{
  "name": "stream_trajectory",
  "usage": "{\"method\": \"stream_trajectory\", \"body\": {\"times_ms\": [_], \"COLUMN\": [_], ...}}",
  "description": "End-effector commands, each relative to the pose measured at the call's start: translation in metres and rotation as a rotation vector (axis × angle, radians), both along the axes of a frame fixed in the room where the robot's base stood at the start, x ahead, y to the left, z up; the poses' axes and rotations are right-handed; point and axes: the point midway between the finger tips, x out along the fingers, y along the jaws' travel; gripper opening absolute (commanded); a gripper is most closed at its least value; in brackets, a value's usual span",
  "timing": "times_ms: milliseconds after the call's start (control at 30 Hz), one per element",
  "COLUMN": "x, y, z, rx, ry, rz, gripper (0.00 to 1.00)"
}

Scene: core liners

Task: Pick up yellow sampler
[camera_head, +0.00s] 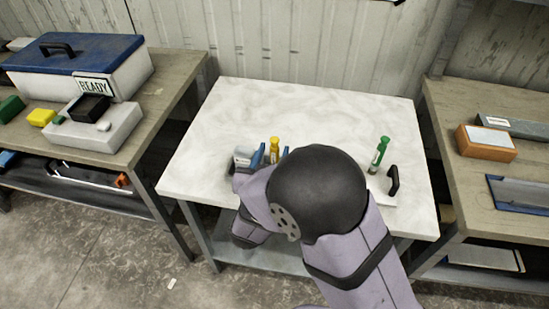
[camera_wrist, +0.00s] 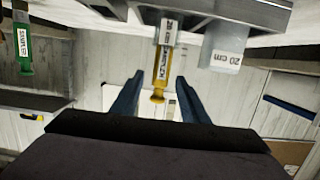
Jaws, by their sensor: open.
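The yellow sampler (camera_head: 275,145) stands upright on the white table in the head view, its lower part hidden by my arm and gripper. In the wrist view the yellow sampler (camera_wrist: 162,64) has a white label and lies between my two blue fingers. My gripper (camera_wrist: 160,78) is open, with a visible gap on each side of the sampler. In the head view my gripper (camera_head: 271,152) has one finger to each side of the yellow sampler.
A piece labelled "20 cm" (camera_wrist: 226,57) is close beside the yellow sampler. A black handle (camera_head: 393,180) is at the right. The table's back is clear. Benches flank it.

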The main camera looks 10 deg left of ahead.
Motion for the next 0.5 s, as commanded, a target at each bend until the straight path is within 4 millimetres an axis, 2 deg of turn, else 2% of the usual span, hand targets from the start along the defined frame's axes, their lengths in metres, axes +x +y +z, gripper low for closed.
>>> {"method": "stream_trajectory", "body": {"times_ms": [200, 467, 500], "x": [0.021, 0.024, 0.024], "y": [0.0, 0.0, 0.0], "z": [-0.004, -0.005, -0.005], "rx": [0.0, 0.001, 0.0], "ry": [0.0, 0.0, 0.0], "rz": [-0.002, 0.001, 0.001], "gripper": [0.41, 0.41, 0.38]}}
